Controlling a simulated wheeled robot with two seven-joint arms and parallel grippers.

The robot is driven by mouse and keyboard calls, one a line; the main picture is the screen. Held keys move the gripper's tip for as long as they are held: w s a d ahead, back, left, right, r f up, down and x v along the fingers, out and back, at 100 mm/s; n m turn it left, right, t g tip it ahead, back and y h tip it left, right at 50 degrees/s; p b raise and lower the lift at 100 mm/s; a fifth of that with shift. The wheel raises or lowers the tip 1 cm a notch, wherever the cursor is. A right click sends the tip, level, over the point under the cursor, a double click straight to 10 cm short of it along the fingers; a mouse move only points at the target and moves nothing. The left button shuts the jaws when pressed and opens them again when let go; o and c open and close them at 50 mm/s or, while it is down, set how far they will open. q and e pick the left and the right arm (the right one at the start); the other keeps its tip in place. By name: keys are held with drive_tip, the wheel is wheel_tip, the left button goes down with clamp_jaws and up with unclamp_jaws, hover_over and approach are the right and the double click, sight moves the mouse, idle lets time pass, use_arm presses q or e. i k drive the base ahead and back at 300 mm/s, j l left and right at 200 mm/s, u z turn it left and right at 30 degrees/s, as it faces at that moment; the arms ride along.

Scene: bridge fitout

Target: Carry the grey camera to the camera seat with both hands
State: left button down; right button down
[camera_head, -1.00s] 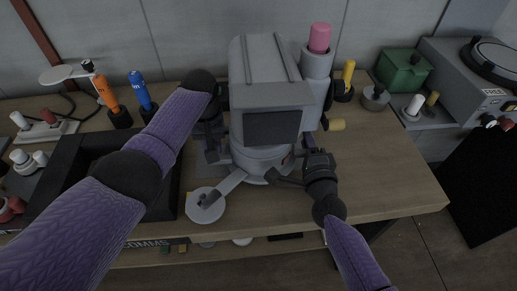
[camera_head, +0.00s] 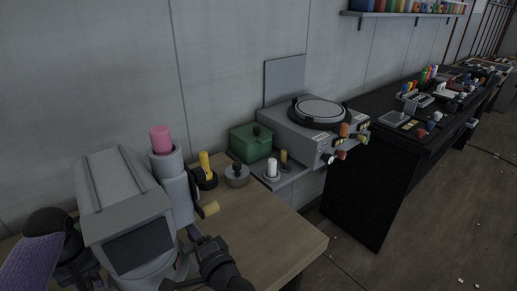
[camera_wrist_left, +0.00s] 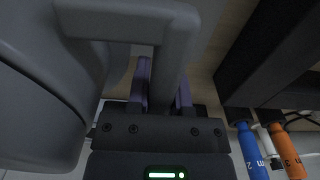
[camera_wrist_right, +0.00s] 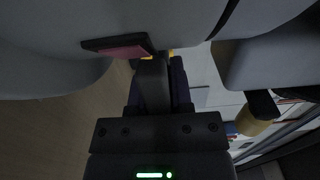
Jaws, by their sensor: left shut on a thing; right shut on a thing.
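The grey camera (camera_head: 124,212) is a big boxy housing with a dark front panel, upright at the lower left of the head view. A grey cylinder with a pink top (camera_head: 172,172) stands against its right side. My left gripper (camera_head: 84,264) is at its left side, shut on a grey handle (camera_wrist_left: 172,70) in the left wrist view. My right gripper (camera_head: 190,262) is at its right side, shut on a dark bar-like handle (camera_wrist_right: 152,84) in the right wrist view. The camera's base is out of frame. A round plate in a black ring (camera_head: 320,112) tops a grey console; I cannot tell whether it is the camera seat.
The grey console (camera_head: 296,140) stands beyond the wooden table (camera_head: 272,226). A green box (camera_head: 251,143), a yellow-handled tool (camera_head: 205,166) and a grey knobbed pot (camera_head: 237,175) stand between. A black bench (camera_head: 372,185) with small parts is farther right. The table's right front corner is clear.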

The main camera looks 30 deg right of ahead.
sight(324, 112)
drive_tip(key=l, duration=2.25)
